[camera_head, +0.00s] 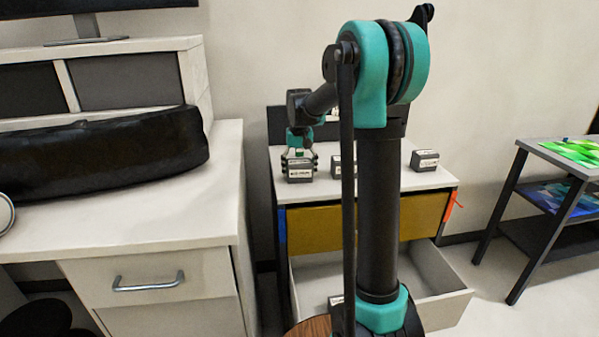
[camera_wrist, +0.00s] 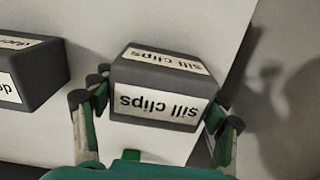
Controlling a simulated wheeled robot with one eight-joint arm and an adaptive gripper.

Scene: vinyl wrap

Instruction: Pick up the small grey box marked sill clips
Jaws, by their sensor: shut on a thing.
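The small grey box marked "sill clips" (camera_wrist: 165,88) is in the middle of the wrist view, its white labels upside down there. My gripper (camera_wrist: 155,118) has a finger on each side of the box and is shut on it. In the head view my gripper (camera_head: 299,160) is at the left part of the small cabinet's top, around the grey box (camera_head: 300,175). I cannot tell whether the box touches the top or is just above it.
Another grey labelled box (camera_wrist: 32,72) is close by. Further grey boxes (camera_head: 424,160) stand on the white cabinet top (camera_head: 390,181). The cabinet's lower drawer (camera_head: 440,275) is pulled open. A white desk (camera_head: 130,212) with a long black bundle (camera_head: 100,150) stands left.

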